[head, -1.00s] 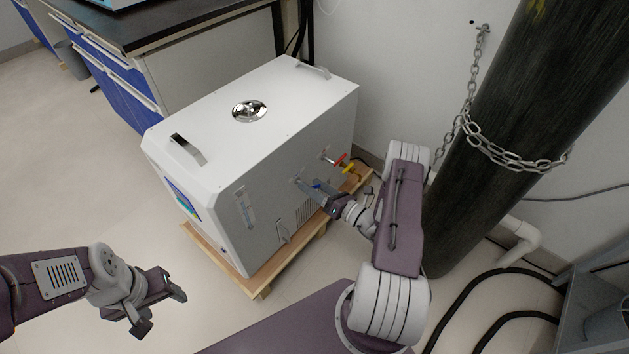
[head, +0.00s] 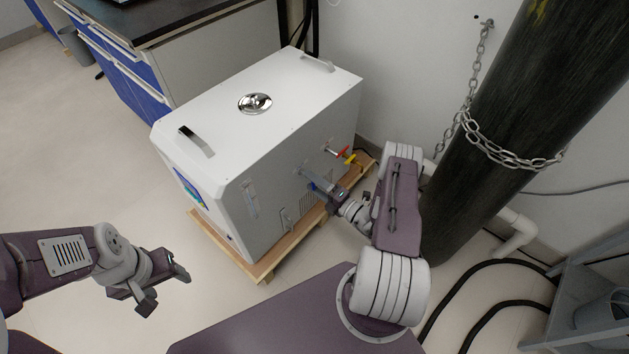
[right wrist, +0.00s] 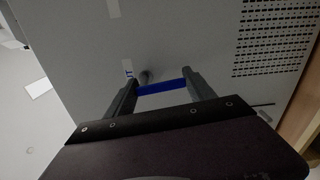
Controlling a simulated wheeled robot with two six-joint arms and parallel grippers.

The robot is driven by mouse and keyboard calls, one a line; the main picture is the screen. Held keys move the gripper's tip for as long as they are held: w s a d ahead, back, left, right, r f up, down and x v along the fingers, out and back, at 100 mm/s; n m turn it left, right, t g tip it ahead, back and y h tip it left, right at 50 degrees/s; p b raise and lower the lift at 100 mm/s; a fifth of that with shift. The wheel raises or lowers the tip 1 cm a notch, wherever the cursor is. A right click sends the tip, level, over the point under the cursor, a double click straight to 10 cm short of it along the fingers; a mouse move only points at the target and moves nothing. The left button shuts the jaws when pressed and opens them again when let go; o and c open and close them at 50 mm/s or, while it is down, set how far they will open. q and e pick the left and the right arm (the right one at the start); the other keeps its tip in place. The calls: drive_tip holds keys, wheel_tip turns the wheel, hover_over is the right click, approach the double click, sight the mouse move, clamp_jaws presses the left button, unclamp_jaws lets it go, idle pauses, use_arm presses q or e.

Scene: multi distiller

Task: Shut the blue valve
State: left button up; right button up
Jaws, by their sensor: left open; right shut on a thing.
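The blue valve (head: 311,186) is on the side panel of the white distiller (head: 225,150). Its blue handle (right wrist: 162,87) shows in the right wrist view, spanning between my two fingers. My right gripper (head: 314,182) is shut on this handle, close to the panel; it also shows in the right wrist view (right wrist: 160,86). In the head view, the fingers partly hide the handle. My left gripper (head: 168,284) is open and empty, at the lower left, well apart from the distiller.
A red valve (head: 338,153) and a yellow valve (head: 350,160) sit further back on the same panel. The distiller stands on a wooden pallet (head: 262,268). A dark chained gas cylinder (head: 510,110) stands right of my right arm. The floor at left is clear.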

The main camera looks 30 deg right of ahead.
drive_tip(key=shift+s+a+f+m, duration=0.1)
drive_tip(key=shift+m, duration=0.4)
idle(0.3)
drive_tip(key=o, duration=1.4)
drive_tip(key=p+v, duration=0.3)
drive_tip(key=v, duration=0.6)
